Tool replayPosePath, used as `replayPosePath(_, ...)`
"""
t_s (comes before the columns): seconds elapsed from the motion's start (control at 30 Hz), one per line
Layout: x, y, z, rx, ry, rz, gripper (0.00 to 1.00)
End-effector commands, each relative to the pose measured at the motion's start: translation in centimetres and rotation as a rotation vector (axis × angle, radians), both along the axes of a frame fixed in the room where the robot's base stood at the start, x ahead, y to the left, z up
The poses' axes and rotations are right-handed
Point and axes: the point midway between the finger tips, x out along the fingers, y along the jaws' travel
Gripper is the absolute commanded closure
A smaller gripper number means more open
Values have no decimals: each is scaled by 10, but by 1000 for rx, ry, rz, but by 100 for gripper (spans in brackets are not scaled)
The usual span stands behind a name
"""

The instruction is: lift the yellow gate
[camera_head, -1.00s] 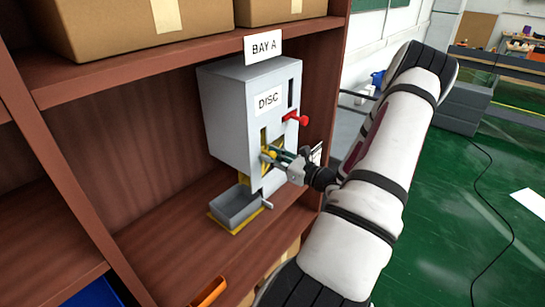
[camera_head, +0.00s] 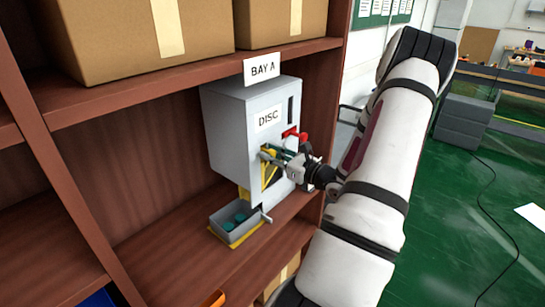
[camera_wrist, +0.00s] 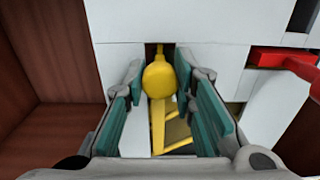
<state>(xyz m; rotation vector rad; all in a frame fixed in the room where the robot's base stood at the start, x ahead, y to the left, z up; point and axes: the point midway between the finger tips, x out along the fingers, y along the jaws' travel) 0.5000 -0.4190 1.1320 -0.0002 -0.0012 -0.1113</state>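The grey dispenser (camera_head: 228,125) marked DISC stands on the shelf. The yellow gate (camera_head: 268,174) is on its front, partly hidden by my gripper. In the wrist view the yellow gate's round knob (camera_wrist: 159,80) sits between my teal-padded fingers, which close in on both its sides. My gripper (camera_head: 273,154) is at the dispenser's front, below the red handle. A yellow strip and dark gaps show below the knob. The small grey tray (camera_head: 241,229) under the dispenser holds teal discs (camera_head: 237,219).
The red handle (camera_head: 291,132) is just above my gripper; it also shows at right in the wrist view (camera_wrist: 283,60). A shelf side panel (camera_head: 322,100) stands close right of the dispenser. Cardboard boxes (camera_head: 110,40) sit on the shelf above. The shelf board left of the tray is clear.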

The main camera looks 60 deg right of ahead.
Motion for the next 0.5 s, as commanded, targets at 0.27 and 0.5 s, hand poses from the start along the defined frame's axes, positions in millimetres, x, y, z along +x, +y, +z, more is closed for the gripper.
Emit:
replayPosePath(0.27, 0, 0, 0, 0, 1, 0, 56)
replayPosePath(0.5, -9, 0, -1, 0, 2, -2, 56)
